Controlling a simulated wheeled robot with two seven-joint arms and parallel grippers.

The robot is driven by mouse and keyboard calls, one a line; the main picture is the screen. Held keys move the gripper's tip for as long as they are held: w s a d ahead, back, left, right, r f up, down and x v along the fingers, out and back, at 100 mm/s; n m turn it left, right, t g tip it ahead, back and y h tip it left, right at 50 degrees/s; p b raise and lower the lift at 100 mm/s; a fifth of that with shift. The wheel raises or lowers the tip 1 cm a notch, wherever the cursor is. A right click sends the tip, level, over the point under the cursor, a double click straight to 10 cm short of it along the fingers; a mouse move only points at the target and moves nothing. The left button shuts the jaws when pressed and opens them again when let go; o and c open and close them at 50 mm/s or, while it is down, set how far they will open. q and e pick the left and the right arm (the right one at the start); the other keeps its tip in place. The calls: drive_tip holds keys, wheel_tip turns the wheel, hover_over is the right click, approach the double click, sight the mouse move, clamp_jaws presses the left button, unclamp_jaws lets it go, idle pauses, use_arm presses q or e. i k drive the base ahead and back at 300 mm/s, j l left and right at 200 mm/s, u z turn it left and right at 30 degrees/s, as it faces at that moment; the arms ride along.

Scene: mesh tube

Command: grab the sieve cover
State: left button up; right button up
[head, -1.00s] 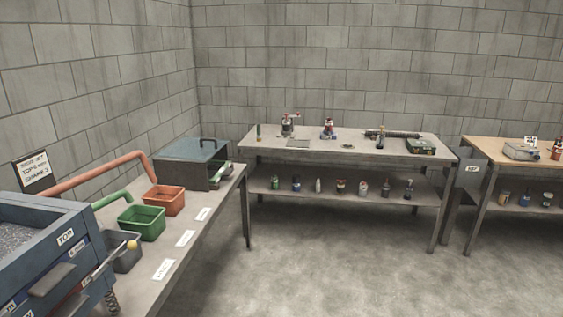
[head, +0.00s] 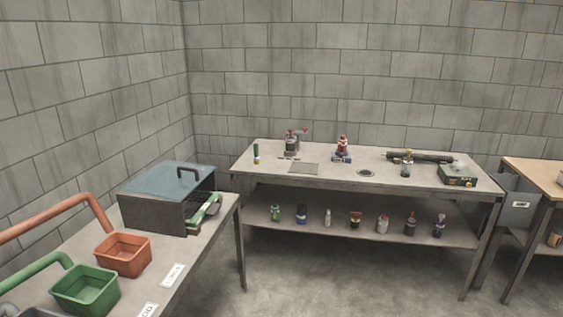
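What may be the sieve cover is a flat grey square sheet (head: 304,168) lying on the back workbench (head: 345,181), left of its middle. A small dark round piece (head: 366,173) lies farther right on the same bench; I cannot tell which of the two is the cover. Neither of my grippers shows in the head view, and nothing is seen touching either piece.
A side bench at left carries an orange bin (head: 122,256), a green bin (head: 85,290) and a dark box with a blue-grey lid (head: 160,180). Small bottles fill the back bench's lower shelf (head: 330,235). A wooden-topped table (head: 540,172) stands right. Floor between is open.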

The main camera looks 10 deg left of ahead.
sight(171, 178)
drive_tip(key=i+l+u, duration=0.15)
drive_tip(key=i, duration=1.25)
drive_tip(key=i+l+u, duration=0.15)
drive_tip(key=i+u, duration=0.3)
drive_tip(key=i+l+u, duration=0.3)
drive_tip(key=i+u, duration=0.15)
drive_tip(key=i+l+u, duration=0.7)
drive_tip(key=l+u, duration=0.15)
drive_tip(key=l, duration=0.2)
drive_tip(key=i+l+u, duration=0.2)
drive_tip(key=l+u, duration=0.25)
drive_tip(key=l, duration=0.15)
